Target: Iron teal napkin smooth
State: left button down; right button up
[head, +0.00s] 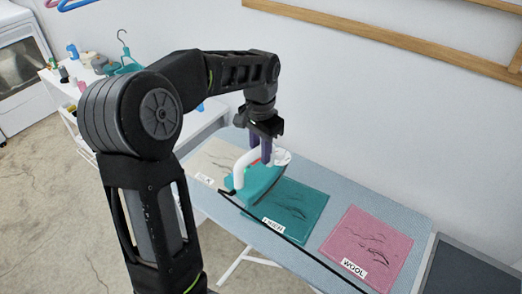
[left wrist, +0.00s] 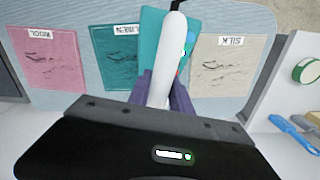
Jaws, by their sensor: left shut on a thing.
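The teal napkin (head: 300,208) lies on the blue-grey ironing board (head: 330,188), with dark crease marks and a label reading LINEN. It also shows in the left wrist view (left wrist: 115,62). My left gripper (head: 266,158) points down with its purple fingers shut on the white handle of a teal iron (head: 262,182). In the left wrist view the handle (left wrist: 168,58) stands between the fingers. The iron is at the napkin's left side, hiding part of it, beside the cream napkin. I cannot tell whether its sole touches the cloth. My right gripper is not seen.
A cream napkin (head: 217,158) labelled SILK lies to the left, and a pink napkin (head: 367,240) labelled WOOL to the right. A dark cord (head: 290,238) runs along the board's front. A dark panel (head: 468,272) is at the right end. A white shelf with bottles stands at the back left.

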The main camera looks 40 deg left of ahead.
aim_at(274, 175)
pick_arm(q)
jog(key=shift+f+b, duration=2.2)
jog(key=shift+f, duration=0.6)
jog(key=shift+f+b, duration=0.65)
jog(key=shift+f, duration=0.3)
jog(key=shift+d, duration=0.15)
jog(key=shift+w+d+r, duration=0.1)
jog(key=shift+w+d, duration=0.05)
jog(key=shift+d, duration=0.75)
jog(key=shift+w+d, duration=0.1)
jog(key=shift+d, duration=0.9)
jog(key=shift+w+d+f, duration=0.1)
jog(key=shift+d, duration=0.8)
jog(key=shift+w+d+f, duration=0.1)
jog(key=shift+d, duration=0.8)
jog(key=shift+d, duration=0.15)
